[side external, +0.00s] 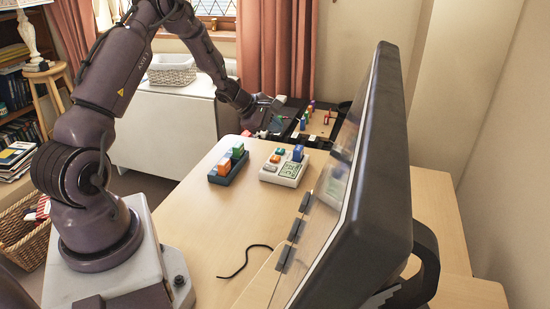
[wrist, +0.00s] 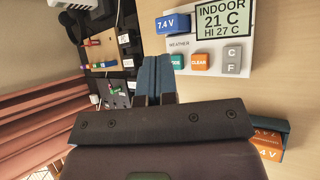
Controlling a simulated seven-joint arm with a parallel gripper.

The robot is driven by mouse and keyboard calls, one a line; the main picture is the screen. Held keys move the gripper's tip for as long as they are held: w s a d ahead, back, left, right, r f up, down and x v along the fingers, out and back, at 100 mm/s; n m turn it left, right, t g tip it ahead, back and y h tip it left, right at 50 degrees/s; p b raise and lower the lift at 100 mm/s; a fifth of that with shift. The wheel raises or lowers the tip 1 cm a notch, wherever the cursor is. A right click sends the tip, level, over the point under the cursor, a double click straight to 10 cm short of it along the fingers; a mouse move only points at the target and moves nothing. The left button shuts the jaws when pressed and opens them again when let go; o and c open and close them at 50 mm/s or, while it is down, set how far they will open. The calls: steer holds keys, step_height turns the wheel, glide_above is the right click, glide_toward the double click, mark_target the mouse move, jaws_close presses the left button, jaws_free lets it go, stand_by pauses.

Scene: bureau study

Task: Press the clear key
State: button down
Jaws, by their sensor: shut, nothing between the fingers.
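A white weather unit (wrist: 246,63) with an "INDOOR 21 C" display lies at the upper right of the wrist view. Its orange clear key (wrist: 199,62) sits between a teal key (wrist: 176,61), partly hidden by my fingers, and a grey C/F key (wrist: 232,60). A blue block marked 7.4 V (wrist: 172,23) is on the unit's left. In the side view the unit (side external: 266,177) lies on the desk and the orange key (side external: 275,158) shows. My gripper (wrist: 157,58) is shut and empty, left of the clear key in the wrist picture. I cannot tell its height.
A dark holder (side external: 226,179) with orange and green blocks stands beside the unit. A large monitor (side external: 370,150) rises at the right. Black trays with small coloured things (side external: 322,122) lie at the far end. A black cable (side external: 246,260) lies on otherwise bare near desk.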

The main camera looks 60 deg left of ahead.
mark_target(275, 159)
steer(key=shift+f, duration=3.3)
steer(key=shift+f, duration=0.4)
steer(key=shift+f, duration=0.55)
steer(key=shift+r, duration=0.95)
steer(key=shift+r, duration=2.5)
